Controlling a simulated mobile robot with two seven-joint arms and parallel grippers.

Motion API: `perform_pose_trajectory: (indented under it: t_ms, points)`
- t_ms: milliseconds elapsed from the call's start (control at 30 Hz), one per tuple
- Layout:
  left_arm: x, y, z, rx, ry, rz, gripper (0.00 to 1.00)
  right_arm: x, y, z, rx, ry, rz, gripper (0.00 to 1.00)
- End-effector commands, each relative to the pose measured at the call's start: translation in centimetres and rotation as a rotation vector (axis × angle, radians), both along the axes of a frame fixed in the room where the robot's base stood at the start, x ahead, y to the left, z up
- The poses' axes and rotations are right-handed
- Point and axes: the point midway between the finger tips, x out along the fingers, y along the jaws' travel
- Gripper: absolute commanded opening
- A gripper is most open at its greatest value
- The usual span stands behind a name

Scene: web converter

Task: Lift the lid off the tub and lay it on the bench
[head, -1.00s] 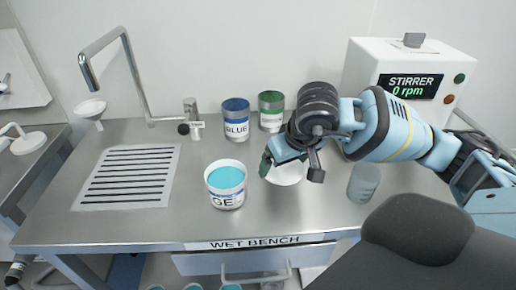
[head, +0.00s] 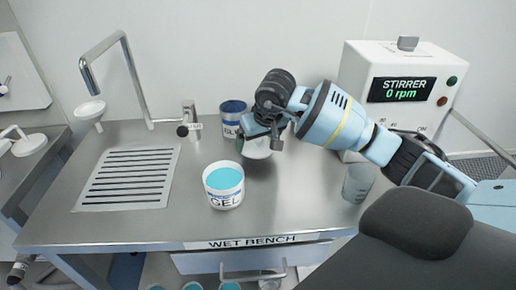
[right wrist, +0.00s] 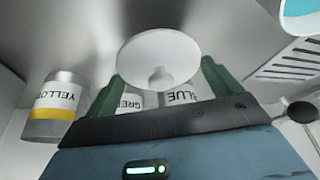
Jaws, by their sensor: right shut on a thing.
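The white tub labelled GEL (head: 224,186) stands open on the bench (head: 180,222), with turquoise content showing. The tub's edge also shows at the top right of the right wrist view (right wrist: 300,18). The round white lid (head: 257,149) is in my right gripper (head: 259,142), behind and right of the tub. In the right wrist view the lid (right wrist: 150,52) has its knob toward me, between the green fingers of the gripper (right wrist: 160,82). I cannot tell how far the lid is above the bench. My left gripper is out of view.
The BLUE can (head: 232,110) stands just behind my right gripper. GREEN (right wrist: 133,98) and YELLOW (right wrist: 55,108) cans show in the wrist view. A clear beaker (head: 357,184) and the stirrer (head: 400,95) are at right. The bench front centre is clear.

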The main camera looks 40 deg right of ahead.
Motion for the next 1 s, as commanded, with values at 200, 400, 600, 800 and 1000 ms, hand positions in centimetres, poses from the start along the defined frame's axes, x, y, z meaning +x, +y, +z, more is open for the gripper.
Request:
perform_pose_trajectory:
  t_ms: [200, 400, 600, 800, 1000]
  points:
    - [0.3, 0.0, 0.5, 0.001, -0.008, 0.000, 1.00, 0.3, 0.0, -2.3, 0.001, 0.002, 0.000, 0.63]
    - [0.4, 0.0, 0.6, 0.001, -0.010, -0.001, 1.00, 0.4, -0.1, -3.4, 0.000, -0.003, 0.000, 0.63]
    - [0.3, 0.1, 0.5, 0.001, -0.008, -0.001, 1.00, 0.3, -0.1, -3.6, -0.001, -0.002, 0.000, 0.63]
    - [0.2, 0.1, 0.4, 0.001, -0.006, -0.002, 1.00, 0.3, 0.0, -3.8, 0.000, -0.001, 0.000, 1.00]
    - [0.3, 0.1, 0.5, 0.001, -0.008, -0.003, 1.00, 0.3, 0.0, -3.7, 0.000, -0.002, 0.000, 1.00]
